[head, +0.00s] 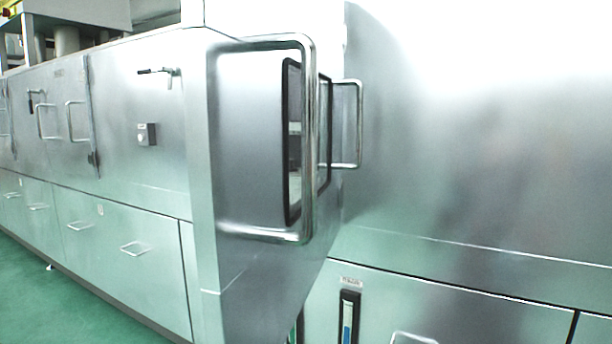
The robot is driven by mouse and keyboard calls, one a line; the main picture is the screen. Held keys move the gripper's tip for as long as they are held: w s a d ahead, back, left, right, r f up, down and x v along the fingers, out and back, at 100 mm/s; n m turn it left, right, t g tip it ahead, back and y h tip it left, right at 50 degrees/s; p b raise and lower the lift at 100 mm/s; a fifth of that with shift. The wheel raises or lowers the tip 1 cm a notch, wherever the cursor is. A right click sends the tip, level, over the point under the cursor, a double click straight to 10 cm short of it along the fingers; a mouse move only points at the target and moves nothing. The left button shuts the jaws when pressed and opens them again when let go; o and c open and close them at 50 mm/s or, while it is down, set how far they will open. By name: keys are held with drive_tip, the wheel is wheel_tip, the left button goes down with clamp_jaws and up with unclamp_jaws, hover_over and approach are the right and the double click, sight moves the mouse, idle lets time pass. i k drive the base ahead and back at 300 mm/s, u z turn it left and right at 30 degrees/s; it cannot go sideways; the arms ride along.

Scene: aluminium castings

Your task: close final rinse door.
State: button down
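A steel door-like panel (248,130) stands out at an angle from the machine front in the middle of the head view. It appears to be an open door. A large bent-tube handle (308,140) is on it, and a dark-edged window (294,145) lies behind the handle. A second, smaller handle (359,125) shows just right of the window. I cannot read any label that names the final rinse door. The panel's hinge line is not clear. My gripper is not in view.
A long steel machine wall (130,110) with closed doors, small handles and lower drawers runs off to the left. A broad steel wall (480,150) fills the right, with a narrow gauge (348,318) below. Green floor (45,300) is free at lower left.

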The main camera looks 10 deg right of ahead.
sight(259, 259)
drive_tip(key=k, duration=0.9)
drive_tip(key=u, duration=0.5)
